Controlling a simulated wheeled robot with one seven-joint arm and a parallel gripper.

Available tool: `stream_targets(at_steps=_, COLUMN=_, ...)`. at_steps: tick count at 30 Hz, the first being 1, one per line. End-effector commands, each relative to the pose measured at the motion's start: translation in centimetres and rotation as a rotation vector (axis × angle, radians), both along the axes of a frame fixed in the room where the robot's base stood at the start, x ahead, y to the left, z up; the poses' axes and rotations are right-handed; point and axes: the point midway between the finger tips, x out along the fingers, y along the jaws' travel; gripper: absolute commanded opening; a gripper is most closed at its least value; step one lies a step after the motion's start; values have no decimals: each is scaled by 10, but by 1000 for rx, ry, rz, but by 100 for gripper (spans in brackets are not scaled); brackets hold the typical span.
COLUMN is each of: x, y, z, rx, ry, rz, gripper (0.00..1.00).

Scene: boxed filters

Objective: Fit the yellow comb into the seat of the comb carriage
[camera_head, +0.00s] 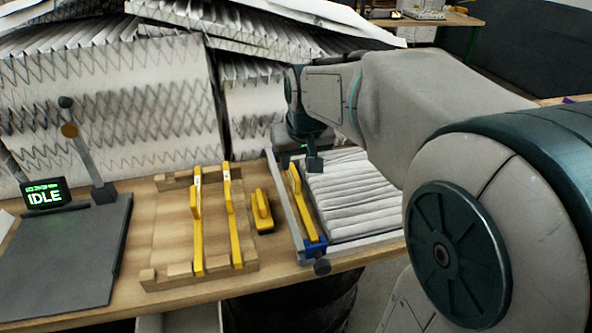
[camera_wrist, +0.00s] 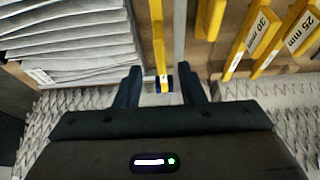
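A yellow comb (camera_head: 306,212) lies lengthwise in the comb carriage (camera_head: 283,206), beside the white pleated filter (camera_head: 352,197). A blue block (camera_head: 316,246) sits at its near end. I cannot tell whether the comb is fully down in the seat. In the wrist view the yellow comb (camera_wrist: 158,38) runs down the picture toward the space between my fingers. My gripper (camera_wrist: 160,88) is open, with its fingers spread and nothing visibly held. In the head view my gripper (camera_head: 314,162) hangs above the far end of the carriage, partly hidden by my arm.
A wooden rack (camera_head: 157,277) holds two yellow combs (camera_head: 197,225), labelled 20 mm and 25 mm in the wrist view (camera_wrist: 262,32). A short yellow tool (camera_head: 262,212) lies beside it. A dark plate (camera_head: 70,250) and an IDLE display (camera_head: 45,194) stand left. Stacked pleated filters (camera_head: 110,110) block the back.

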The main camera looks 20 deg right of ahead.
Motion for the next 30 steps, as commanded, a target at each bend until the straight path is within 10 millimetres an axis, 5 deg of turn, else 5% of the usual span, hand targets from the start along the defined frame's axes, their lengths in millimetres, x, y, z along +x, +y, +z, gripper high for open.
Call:
stream_targets(at_steps=6, x=-12, y=0, z=31, rx=1, ry=-3, rz=0, gripper=36)
stream_targets(at_steps=11, x=-26, y=1, z=33, rx=-2, ry=8, rz=0, gripper=36)
stream_targets(at_steps=22, x=-151, y=1, z=-45, rx=-4, ry=118, rz=-12, gripper=36)
stream_targets(at_steps=30, x=-178, y=-1, z=-65, rx=3, ry=144, rz=-14, gripper=36)
